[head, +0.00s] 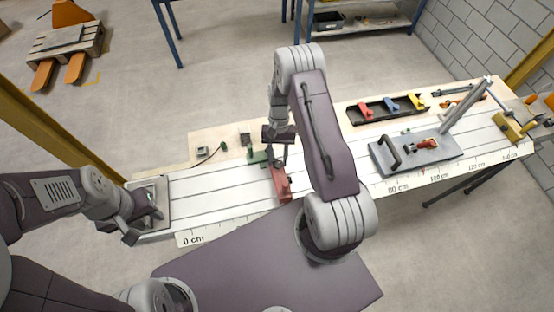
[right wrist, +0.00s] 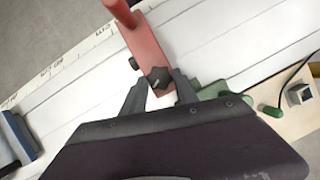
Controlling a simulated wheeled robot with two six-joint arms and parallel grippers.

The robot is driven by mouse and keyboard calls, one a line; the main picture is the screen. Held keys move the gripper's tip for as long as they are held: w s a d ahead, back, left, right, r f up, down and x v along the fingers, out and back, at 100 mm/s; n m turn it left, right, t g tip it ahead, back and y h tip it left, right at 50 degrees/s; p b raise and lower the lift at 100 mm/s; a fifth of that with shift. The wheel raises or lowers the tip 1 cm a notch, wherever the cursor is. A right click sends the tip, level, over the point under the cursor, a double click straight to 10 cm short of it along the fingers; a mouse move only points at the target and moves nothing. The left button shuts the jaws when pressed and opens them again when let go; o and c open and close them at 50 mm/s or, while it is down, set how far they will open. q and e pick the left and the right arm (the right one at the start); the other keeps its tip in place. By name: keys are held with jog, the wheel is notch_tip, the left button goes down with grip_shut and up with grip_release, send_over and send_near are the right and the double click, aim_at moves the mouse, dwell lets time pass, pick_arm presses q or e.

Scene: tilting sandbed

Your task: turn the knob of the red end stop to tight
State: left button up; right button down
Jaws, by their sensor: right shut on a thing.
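The red end stop (head: 281,184) sits across the white ruled bed, left of its middle. In the right wrist view the red end stop (right wrist: 146,48) carries a dark star-shaped knob (right wrist: 159,78) at its near end. My right gripper (head: 279,160) comes down from above, and in the wrist view its fingertips (right wrist: 161,84) are on either side of the knob, shut on it. Whether a mark on the knob shows tight or loose cannot be told. My left gripper (head: 144,222) is open and empty at the bed's left end, near a shallow grey frame.
A green part (head: 257,156) lies close beside the red end stop. A grey plate with a black handle (head: 390,152) stands farther right on the bed. A dark tray (head: 362,117) with coloured pieces lies behind it. Bare white bed lies between stop and plate.

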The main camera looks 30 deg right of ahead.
jog(key=m+t+y, duration=0.1)
jog(key=m, duration=0.2)
jog(key=shift+s+d+m, duration=0.1)
jog(key=shift+d+m, duration=0.05)
jog(key=shift+m, duration=0.25)
jog(key=shift+s+d+m+t+y+b, duration=0.1)
jog(key=shift+m+t+y+b, duration=0.2)
jog(key=shift+m, duration=0.6)
jog(key=shift+s+m+t+y+b, duration=0.1)
jog(key=shift+m+t+y+b, duration=0.15)
jog(key=shift+m, duration=0.95)
jog(key=c, duration=0.9)
grip_release()
jog(key=shift+c, duration=0.2)
